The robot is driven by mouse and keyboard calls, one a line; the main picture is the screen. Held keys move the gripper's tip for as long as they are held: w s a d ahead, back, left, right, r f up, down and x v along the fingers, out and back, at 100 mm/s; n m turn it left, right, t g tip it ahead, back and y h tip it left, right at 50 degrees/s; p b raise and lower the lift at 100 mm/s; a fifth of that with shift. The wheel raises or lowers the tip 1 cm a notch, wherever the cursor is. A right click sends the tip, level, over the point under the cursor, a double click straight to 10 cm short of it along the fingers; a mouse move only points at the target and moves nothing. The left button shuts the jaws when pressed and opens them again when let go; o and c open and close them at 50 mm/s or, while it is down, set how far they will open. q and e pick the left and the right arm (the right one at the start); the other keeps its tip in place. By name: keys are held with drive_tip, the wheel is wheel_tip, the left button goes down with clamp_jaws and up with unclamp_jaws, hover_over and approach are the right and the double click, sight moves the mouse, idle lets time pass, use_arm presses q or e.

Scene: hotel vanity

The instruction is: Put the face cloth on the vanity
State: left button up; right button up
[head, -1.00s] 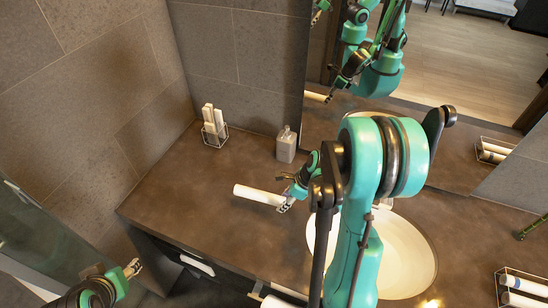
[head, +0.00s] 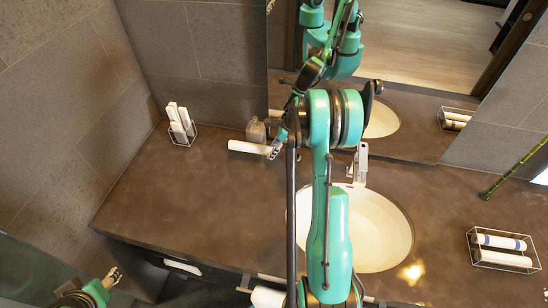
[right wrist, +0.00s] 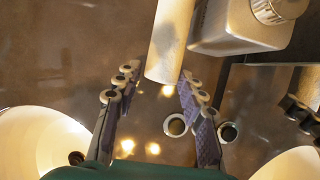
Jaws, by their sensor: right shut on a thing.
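The face cloth, a white roll (head: 249,147), is held by my right gripper (head: 275,151) at its right end. It lies level over the back of the brown vanity top (head: 190,195), just in front of the soap dispenser. Whether it touches the top is not clear. The right wrist view shows the white roll (right wrist: 171,42) extending beyond my right gripper's fingers (right wrist: 157,95). My left gripper (head: 113,277) is empty at the lower left, away from the vanity top; its opening is too small to judge.
The soap dispenser (head: 257,130) stands close behind the cloth. A wire holder with upright white rolls (head: 180,124) is at the back left. The basin (head: 370,232) and tap (head: 359,163) are on the right. A wire basket (head: 502,250) holds rolled cloths. The left vanity top is clear.

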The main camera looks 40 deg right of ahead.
wheel_tip(320, 180, down, 2)
drive_tip(key=shift+f, duration=0.1)
wheel_tip(320, 180, down, 3)
drive_tip(key=shift+w+d+f, duration=0.1)
drive_tip(key=shift+w+d, duration=0.05)
drive_tip(key=shift+b, duration=0.3)
drive_tip(key=shift+f, duration=0.1)
drive_tip(key=o, duration=1)
drive_tip(key=shift+o, duration=0.2)
